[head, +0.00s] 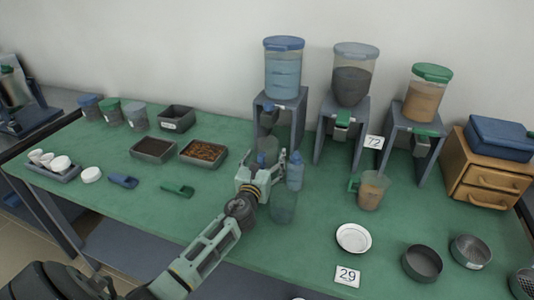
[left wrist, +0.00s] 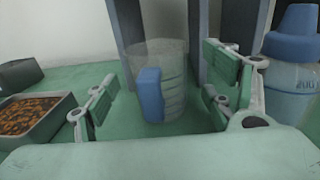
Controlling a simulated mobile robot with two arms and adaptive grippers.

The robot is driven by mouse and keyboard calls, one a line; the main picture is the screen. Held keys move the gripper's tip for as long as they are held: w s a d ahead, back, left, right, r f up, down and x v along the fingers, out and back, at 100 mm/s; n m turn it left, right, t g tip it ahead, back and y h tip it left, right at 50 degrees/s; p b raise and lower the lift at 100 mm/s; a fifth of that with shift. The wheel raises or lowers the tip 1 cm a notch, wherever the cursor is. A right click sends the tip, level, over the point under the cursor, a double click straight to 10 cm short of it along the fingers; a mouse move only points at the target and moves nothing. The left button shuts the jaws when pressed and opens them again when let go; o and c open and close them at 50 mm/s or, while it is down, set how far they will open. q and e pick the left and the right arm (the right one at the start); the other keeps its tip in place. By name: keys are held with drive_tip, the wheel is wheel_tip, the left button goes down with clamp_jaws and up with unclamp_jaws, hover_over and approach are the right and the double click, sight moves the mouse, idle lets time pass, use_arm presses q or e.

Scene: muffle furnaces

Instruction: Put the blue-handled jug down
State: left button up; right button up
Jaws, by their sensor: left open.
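The blue-handled jug (left wrist: 172,88) is a clear, ribbed jug that stands upright on the green table in the left wrist view. Its blue handle (left wrist: 151,95) faces me. In the head view the jug (head: 268,147) is mostly hidden behind my left gripper, below the blue-lidded dispenser (head: 283,72). My left gripper (head: 268,168) is open, with its fingers apart on either side of the jug in the left wrist view (left wrist: 165,95). I see clear gaps between the fingers and the jug. My right gripper is not in view.
A blue-capped bottle (left wrist: 292,75) stands close right of my left gripper. A clear vessel (head: 283,207) stands nearer the front. A green-handled jug (head: 371,190) is further right. A tray of brown pieces (head: 222,162) lies left. Dispenser stands (head: 297,115) line the back.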

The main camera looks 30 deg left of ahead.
use_arm(q)
drive_tip(key=v, duration=0.4)
drive_tip(key=shift+s+d, duration=0.15)
drive_tip(key=shift+s, duration=0.2)
drive_tip(key=shift+r, duration=0.15)
